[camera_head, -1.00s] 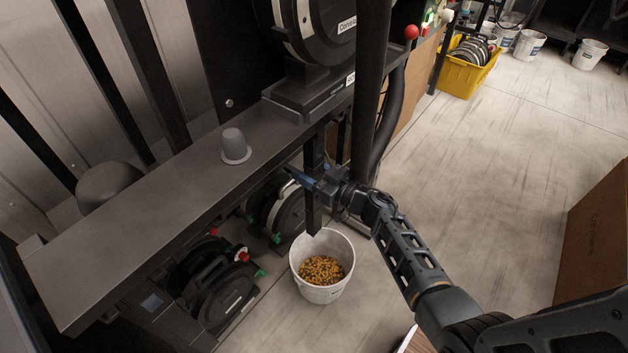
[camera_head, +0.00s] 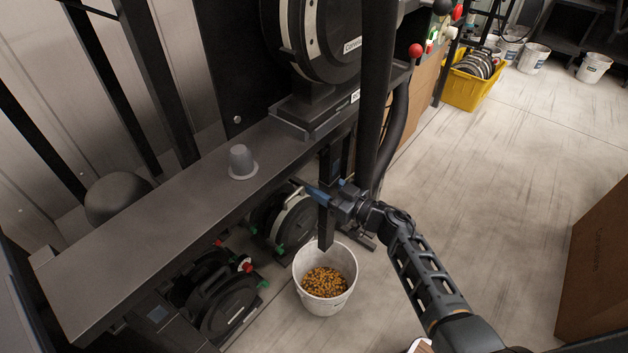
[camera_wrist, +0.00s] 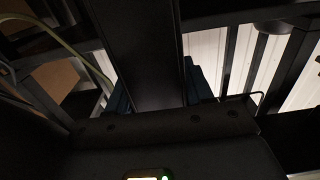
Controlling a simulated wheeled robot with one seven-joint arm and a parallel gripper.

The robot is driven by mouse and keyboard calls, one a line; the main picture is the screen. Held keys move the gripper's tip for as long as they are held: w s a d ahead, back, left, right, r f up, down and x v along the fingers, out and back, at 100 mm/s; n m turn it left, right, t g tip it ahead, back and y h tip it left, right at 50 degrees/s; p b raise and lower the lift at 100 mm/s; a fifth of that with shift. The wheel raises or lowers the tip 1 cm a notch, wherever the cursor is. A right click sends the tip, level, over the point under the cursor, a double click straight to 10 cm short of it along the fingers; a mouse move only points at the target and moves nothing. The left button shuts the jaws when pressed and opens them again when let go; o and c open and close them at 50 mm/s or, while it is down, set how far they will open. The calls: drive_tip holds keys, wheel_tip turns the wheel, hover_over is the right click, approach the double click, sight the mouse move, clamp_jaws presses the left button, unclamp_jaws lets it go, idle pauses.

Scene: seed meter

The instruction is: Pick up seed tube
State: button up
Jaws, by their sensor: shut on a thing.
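The seed tube (camera_head: 326,230) is a long, dark, square-sided tube. In the head view it hangs nearly upright, with its lower end just above or at the mouth of a white bucket (camera_head: 323,305). My gripper (camera_head: 320,192), with blue fingers, is shut on the tube at about mid-length. In the wrist view the dark tube (camera_wrist: 138,50) fills the space between the blue fingers of my gripper (camera_wrist: 157,88). The tube's upper part is partly lost against the dark frame, so I cannot tell whether it touches anything there.
A dark metal beam (camera_head: 170,215) with a grey cup-shaped piece (camera_head: 240,160) runs left of my gripper. A thick black post (camera_head: 374,90) stands close behind it. Round seed meters (camera_head: 225,305) sit below the beam. Open floor (camera_head: 500,180) lies to the right.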

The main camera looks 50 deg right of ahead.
drive_tip(key=s+p, duration=0.1)
drive_tip(key=s, duration=1.3)
drive_tip(key=shift+s+d+r, duration=0.2)
drive_tip(key=shift+s+d, duration=0.1)
drive_tip(key=shift+s, duration=0.1)
drive_tip(key=shift+p, duration=0.3)
drive_tip(key=s+p, duration=0.1)
drive_tip(key=s, duration=1)
drive_tip(key=shift+d, duration=0.15)
idle(0.8)
idle(0.3)
